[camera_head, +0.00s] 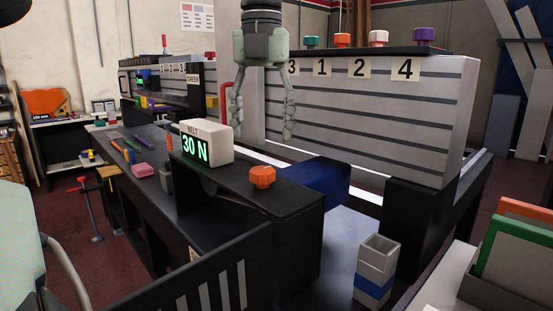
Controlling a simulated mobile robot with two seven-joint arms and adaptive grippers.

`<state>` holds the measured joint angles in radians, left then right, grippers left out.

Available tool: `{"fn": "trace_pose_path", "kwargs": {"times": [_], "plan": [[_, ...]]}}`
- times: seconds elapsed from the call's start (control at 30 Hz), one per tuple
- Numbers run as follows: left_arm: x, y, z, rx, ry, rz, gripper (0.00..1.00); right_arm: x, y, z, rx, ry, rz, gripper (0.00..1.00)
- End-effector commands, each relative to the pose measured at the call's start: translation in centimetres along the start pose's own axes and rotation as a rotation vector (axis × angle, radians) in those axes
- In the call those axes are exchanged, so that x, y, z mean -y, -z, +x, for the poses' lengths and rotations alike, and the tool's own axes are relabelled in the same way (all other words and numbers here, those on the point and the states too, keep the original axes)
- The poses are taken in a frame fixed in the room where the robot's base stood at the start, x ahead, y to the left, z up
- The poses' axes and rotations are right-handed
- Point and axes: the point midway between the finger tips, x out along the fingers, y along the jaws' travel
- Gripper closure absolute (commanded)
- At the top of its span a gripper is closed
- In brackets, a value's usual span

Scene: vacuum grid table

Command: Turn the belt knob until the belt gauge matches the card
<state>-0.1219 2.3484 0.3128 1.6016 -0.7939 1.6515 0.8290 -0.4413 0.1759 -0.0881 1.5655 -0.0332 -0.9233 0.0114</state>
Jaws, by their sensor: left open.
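The belt gauge (206,143) is a pale box labelled BELT, with a green display reading 30 N. It stands on a dark housing at the centre left. The orange belt knob (262,177) sits on the same housing, to the right of the gauge. My left gripper (262,132) hangs fingers down in the upper middle of the head view. It is open and empty, above the knob in the picture and apart from it. I cannot make out a card with a belt value. My right gripper is not in view.
A grey slatted cabinet (360,115) stands behind, with coloured knobs on top and number labels. A blue block (320,182) is right of the knob. A grey bin with a blue band (376,268) stands at lower right. A dark slatted panel (215,280) is in front.

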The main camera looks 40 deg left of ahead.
Motion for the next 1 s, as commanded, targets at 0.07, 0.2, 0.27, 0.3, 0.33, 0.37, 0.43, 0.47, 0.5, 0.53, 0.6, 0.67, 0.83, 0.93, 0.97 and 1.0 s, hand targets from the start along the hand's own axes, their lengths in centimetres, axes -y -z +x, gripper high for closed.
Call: {"fn": "trace_pose_path", "kwargs": {"times": [0.07, 0.2, 0.27, 0.3, 0.33, 0.37, 0.43, 0.47, 0.5, 0.53, 0.6, 0.67, 0.83, 0.93, 0.97, 1.0], "plan": [[0.0, 0.0, 1.1, -0.004, 0.0, 0.001, 0.39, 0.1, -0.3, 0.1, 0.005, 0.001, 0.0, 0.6], [-0.1, 0.0, 3.5, -0.004, 0.0, 0.0, 0.39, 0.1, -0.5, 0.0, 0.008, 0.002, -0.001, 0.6], [-0.1, 0.1, 4.5, -0.004, 0.0, 0.001, 0.39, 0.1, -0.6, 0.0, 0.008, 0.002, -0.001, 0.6], [0.0, 0.1, 5.0, -0.003, 0.002, 0.001, 0.39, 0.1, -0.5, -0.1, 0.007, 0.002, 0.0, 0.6], [0.0, 0.0, 5.4, -0.003, 0.001, 0.0, 0.39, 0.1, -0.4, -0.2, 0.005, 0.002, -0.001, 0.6], [-0.1, 0.0, 5.7, -0.003, 0.0, 0.0, 0.39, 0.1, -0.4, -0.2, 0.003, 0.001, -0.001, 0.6], [0.0, 0.0, 6.4, -0.001, 0.001, -0.001, 0.39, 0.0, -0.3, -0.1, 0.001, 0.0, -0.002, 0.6], [0.0, 0.0, 6.6, -0.001, 0.001, 0.0, 0.39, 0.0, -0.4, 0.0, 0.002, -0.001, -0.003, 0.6], [0.0, 0.0, 6.9, -0.001, 0.001, 0.0, 0.39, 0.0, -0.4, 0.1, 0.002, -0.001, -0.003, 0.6], [0.0, 0.0, 7.0, -0.001, 0.001, 0.0, 0.39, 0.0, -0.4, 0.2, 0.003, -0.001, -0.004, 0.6], [0.0, 0.0, 7.2, 0.0, 0.001, 0.0, 0.39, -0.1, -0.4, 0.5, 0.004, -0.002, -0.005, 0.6], [0.0, 0.0, 7.2, 0.001, 0.001, -0.001, 0.39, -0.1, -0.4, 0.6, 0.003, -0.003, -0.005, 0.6], [0.0, 0.0, 7.2, 0.001, 0.001, -0.001, 0.41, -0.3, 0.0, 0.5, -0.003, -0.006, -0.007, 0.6], [0.0, 0.0, 7.2, 0.0, 0.001, -0.001, 0.54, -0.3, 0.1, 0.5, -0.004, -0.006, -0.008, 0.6], [0.0, 0.0, 7.2, 0.001, 0.001, -0.001, 0.58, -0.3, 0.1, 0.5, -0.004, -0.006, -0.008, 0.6], [0.0, 0.0, 7.2, 0.0, 0.001, -0.001, 0.63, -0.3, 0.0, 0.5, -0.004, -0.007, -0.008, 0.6]]}}
